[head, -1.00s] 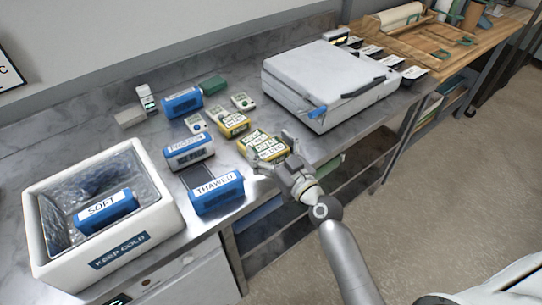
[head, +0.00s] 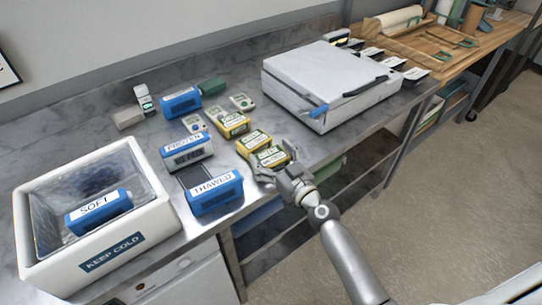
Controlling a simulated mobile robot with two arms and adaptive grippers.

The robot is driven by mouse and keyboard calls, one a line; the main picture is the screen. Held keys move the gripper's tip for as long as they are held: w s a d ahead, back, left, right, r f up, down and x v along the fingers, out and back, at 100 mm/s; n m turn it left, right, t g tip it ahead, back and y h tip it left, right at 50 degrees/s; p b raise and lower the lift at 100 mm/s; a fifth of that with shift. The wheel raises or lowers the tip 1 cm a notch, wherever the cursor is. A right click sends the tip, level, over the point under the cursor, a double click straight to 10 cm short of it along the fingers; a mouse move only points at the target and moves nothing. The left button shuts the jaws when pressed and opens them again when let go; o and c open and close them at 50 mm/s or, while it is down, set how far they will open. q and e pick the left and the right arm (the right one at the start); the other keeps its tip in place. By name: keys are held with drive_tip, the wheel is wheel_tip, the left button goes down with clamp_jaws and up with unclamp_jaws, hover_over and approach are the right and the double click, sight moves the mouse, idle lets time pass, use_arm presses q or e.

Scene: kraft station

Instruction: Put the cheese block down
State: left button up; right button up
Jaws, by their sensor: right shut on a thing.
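The cheese block (head: 271,157) is a yellow block with a pale label, at the front of the row of yellow blocks on the steel counter. My right gripper (head: 277,166) is shut on it from the front right, one finger to each side. The block is at or just above the counter top; I cannot tell whether it touches. Another yellow block (head: 252,140) is close behind it, and a further one (head: 231,123) stands farther back. My left gripper is not in view.
A blue pack labelled THAWED (head: 214,191) and one labelled FROZEN (head: 187,152) stand to the left. A white cold box (head: 160,218) holds a SOFT pack (head: 99,211). A white lidded machine (head: 325,82) stands behind right. The counter's front edge is close to the gripper.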

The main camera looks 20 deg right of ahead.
drive_tip(key=o, duration=1.1)
drive_tip(key=shift+f, duration=0.1)
drive_tip(key=shift+c, duration=0.2)
drive_tip(key=b+v, duration=0.2)
drive_tip(key=v, duration=0.9)
drive_tip(key=shift+b, duration=0.4)
drive_tip(key=shift+a, duration=0.1)
